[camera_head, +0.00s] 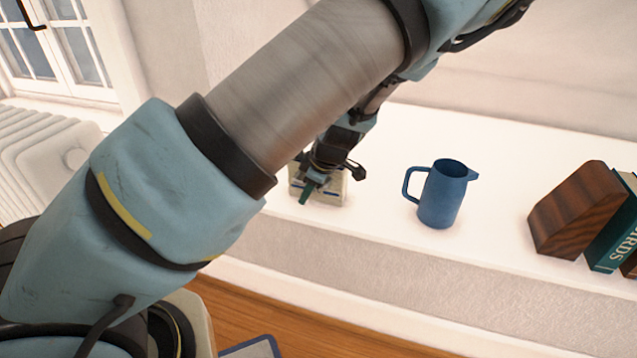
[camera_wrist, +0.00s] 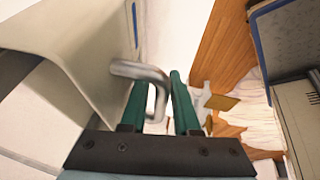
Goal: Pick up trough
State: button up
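The trough (camera_head: 333,192) looks like a cream box with blue marks, standing on the white ledge and partly hidden by my gripper. In the wrist view its pale wall (camera_wrist: 88,45) fills the left side, with a bent metal handle (camera_wrist: 140,72) sticking out. My gripper (camera_head: 305,190) points down at the trough's near side. In the wrist view the green fingers of my gripper (camera_wrist: 160,95) stand apart, with the bent end of the handle in the gap between them. Some space shows beside the handle, and I see no firm grip.
A blue pitcher (camera_head: 443,194) stands on the ledge (camera_head: 385,215) to the right of the trough. A wooden bookend (camera_head: 577,210) and books (camera_head: 617,235) are farther right. A white radiator (camera_head: 40,150) is at the left. Ledge space between trough and pitcher is clear.

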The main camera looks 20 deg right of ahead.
jog(key=shift+c, duration=0.3)
grip_shut()
jog(key=shift+r, duration=0.1)
dwell(0.9)
